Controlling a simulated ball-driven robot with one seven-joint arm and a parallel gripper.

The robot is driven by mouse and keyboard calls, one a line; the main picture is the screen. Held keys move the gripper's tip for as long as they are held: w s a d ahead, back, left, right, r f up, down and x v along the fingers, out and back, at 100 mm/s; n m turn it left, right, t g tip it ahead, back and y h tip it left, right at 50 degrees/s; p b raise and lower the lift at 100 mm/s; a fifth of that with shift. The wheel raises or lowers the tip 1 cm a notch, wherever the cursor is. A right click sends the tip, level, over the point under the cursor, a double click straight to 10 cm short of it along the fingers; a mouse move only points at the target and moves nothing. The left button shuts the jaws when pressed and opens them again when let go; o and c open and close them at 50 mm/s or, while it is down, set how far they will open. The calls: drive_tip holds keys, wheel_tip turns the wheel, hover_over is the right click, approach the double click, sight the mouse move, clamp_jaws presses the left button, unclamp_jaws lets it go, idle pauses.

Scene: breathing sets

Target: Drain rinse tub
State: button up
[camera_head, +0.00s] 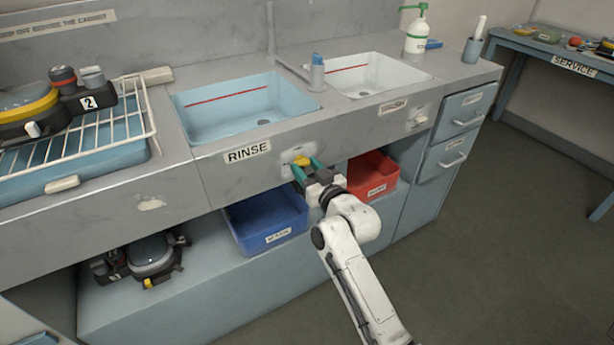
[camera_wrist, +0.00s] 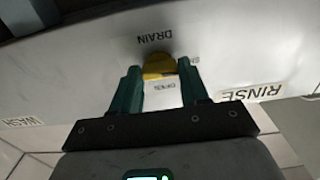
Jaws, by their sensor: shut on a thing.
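The rinse tub (camera_head: 232,122) is a light blue basin with a red line on its back wall, set in the grey counter; I cannot tell its water level. Below it, the front panel carries a RINSE label (camera_head: 247,152), which also shows upside down in the wrist view (camera_wrist: 250,93). A yellow drain knob (camera_wrist: 159,66) sits on the panel, with DRAIN and OPEN markings around it; it also shows in the head view (camera_head: 302,160). My gripper (camera_wrist: 160,75), with green fingers, is shut on the knob, one finger on each side. The fingertips partly hide the knob's sides.
A blue bin (camera_head: 267,219) and a red bin (camera_head: 371,178) stand on the shelf below. The second, white basin (camera_head: 378,78) is to the right. A wire rack (camera_head: 75,125) holding a yellow and black mask is at left. The floor at right is clear.

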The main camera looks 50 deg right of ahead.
drive_tip(key=o, duration=1.1)
drive_tip(key=shift+c, duration=0.2)
drive_tip(key=v, duration=1)
drive_tip(key=shift+s, duration=0.4)
drive_tip(key=shift+a, duration=0.1)
